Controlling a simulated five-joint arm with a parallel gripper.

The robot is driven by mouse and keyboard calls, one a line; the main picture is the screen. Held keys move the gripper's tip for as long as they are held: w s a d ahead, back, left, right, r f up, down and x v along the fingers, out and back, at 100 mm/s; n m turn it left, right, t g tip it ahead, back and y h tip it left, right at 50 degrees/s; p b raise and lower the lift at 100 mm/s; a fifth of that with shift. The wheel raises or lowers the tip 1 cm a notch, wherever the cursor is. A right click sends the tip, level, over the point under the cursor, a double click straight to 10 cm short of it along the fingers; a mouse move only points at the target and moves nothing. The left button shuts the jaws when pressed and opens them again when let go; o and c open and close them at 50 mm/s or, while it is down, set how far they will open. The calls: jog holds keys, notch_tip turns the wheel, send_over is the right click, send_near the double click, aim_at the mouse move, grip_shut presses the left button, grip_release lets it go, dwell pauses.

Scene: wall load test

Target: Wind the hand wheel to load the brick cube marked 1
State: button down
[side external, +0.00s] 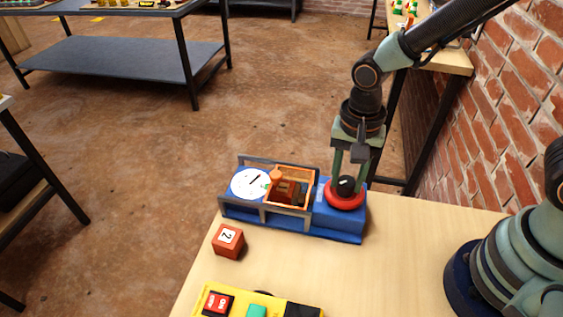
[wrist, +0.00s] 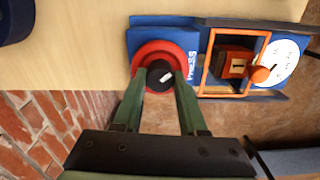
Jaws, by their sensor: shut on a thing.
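My gripper (wrist: 159,84) points down over the red hand wheel (side external: 345,199) at the right end of the blue press (side external: 338,227). Its green fingers are shut on the black hub of the wheel, which also shows in the wrist view (wrist: 141,62). The brick cube marked 1 (wrist: 232,64) sits inside the orange frame (wrist: 204,82) of the press. An orange plunger (wrist: 259,74) stands beside the cube, towards the white dial (wrist: 284,62). The dial also shows in the side view (side external: 247,185), with a black needle and a small green mark.
A brick cube marked 2 (side external: 228,241) stands on the wooden table (side external: 405,235) in front of the press. A yellow control box (side external: 270,305) with red and green buttons lies near the front edge. A brick wall (side external: 515,90) rises at the right.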

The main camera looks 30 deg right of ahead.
aim_at(347, 180)
jog(key=shift+c, duration=2.2)
grip_release()
notch_tip(347, 180, up, 12)
jog(key=shift+r, duration=0.1)
jog(key=d+r+n+t, duration=0.4)
jog(key=d+n+t, duration=0.1)
jog(key=d+n, duration=0.5)
jog(key=shift+s+d+t, duration=0.25)
jog(key=shift+d+t, duration=0.05)
jog(key=shift+d, duration=1.1)
